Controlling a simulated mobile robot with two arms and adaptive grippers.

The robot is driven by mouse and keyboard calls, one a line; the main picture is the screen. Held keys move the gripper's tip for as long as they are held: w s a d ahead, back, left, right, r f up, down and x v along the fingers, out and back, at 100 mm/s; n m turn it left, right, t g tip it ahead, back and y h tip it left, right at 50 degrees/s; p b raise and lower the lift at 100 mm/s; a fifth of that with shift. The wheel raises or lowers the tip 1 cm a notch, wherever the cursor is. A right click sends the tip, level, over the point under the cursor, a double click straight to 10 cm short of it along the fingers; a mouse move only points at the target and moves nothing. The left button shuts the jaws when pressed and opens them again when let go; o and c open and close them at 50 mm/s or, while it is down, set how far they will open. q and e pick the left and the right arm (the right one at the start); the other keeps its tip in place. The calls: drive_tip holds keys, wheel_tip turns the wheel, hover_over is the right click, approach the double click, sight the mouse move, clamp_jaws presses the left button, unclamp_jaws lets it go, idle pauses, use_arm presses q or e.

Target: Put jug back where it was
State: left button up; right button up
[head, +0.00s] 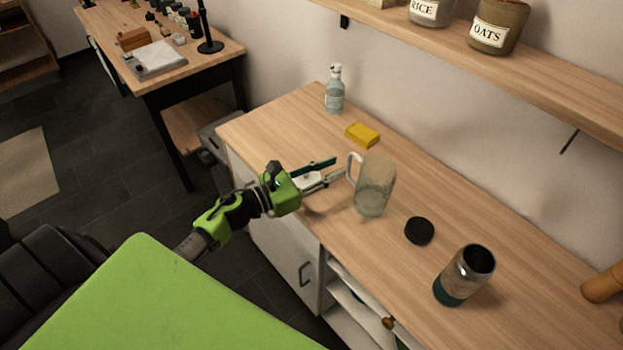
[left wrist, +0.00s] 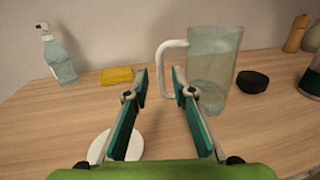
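The jug (head: 376,185), a clear greenish vessel with a white handle, stands upright on the wooden counter (head: 460,215). It also shows in the left wrist view (left wrist: 216,62), with its handle on the left side. My left gripper (head: 339,167) is open, with its fingers pointing at the handle from the left. In the left wrist view the handle appears just beyond and between the fingertips (left wrist: 160,76), and nothing is held. A white round disc (left wrist: 112,147) lies on the counter below the fingers. My right gripper is in neither view.
A spray bottle (head: 335,92) and yellow sponge (head: 363,134) are behind the jug. A black lid (head: 419,231) and open metal-and-green canister (head: 464,276) are to its right. A shelf (head: 480,55) with jars hangs above. The counter's front edge runs below my left arm.

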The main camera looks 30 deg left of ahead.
use_arm(q)
drive_tip(key=b+v, duration=0.1)
drive_tip(key=v, duration=0.5)
drive_tip(key=shift+s+a, duration=0.25)
drive_tip(key=shift+s, duration=0.1)
